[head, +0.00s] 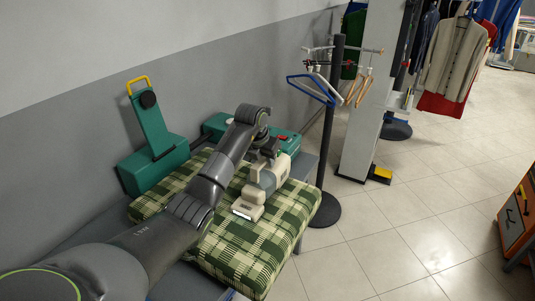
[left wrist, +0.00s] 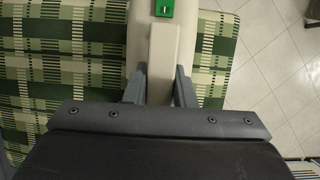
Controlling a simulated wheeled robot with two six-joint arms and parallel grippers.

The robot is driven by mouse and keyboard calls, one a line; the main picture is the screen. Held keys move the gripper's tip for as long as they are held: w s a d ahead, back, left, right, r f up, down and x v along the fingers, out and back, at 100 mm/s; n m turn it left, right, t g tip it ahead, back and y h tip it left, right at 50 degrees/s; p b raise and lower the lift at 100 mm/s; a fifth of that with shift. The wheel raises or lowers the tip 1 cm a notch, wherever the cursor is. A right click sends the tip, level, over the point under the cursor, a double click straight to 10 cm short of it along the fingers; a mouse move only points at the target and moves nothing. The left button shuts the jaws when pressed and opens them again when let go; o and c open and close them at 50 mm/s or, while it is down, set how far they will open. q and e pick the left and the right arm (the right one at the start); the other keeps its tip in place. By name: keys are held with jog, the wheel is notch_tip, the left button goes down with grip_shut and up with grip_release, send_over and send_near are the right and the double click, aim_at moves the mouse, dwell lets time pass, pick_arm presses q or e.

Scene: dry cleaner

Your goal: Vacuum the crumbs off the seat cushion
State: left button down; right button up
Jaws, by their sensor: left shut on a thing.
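The seat cushion (head: 236,254) is green and cream checked and lies flat on a bench. A cream and green handheld vacuum (head: 268,181) is over the cushion's right part, its pale nozzle (head: 248,206) pointing down at the top; I cannot tell whether it touches. My left gripper (head: 266,148) is shut on the vacuum's handle. In the left wrist view, the fingers (left wrist: 160,88) stand on both sides of the cream handle (left wrist: 163,58), with the cushion (left wrist: 62,70) below. I cannot make out crumbs. My right gripper is not in view.
A green stand with a yellow handle (head: 154,135) is at the cushion's back left, against the grey wall. A green case (head: 288,138) lies behind the vacuum. A dark pole with hangers (head: 330,120) stands close on the right.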

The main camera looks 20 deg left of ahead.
pick_arm(q)
jog(key=shift+s+a+r+p, duration=0.1)
jog(key=shift+s+p, duration=0.65)
jog(key=shift+s, duration=0.5)
jog(key=shift+s+a+r+p, duration=0.1)
jog(key=shift+s+p, duration=0.65)
jog(key=shift+s, duration=0.45)
jog(key=shift+s+a+f+p, duration=0.1)
jog(key=shift+s+p, duration=0.1)
jog(key=shift+s, duration=0.25)
jog(key=shift+s+f+p, duration=0.1)
jog(key=shift+s+p, duration=0.05)
jog(key=shift+s, duration=0.3)
jog(key=shift+s+p, duration=0.5)
jog(key=shift+s, duration=0.25)
jog(key=shift+s+a+p, duration=0.2)
jog(key=shift+s+p, duration=0.3)
jog(key=shift+s, duration=0.65)
jog(key=shift+r, duration=0.2)
notch_tip(320, 180, up, 6)
jog(key=p, duration=0.4)
send_over(253, 169)
jog(key=s, duration=0.3)
jog(key=shift+s+a, duration=0.2)
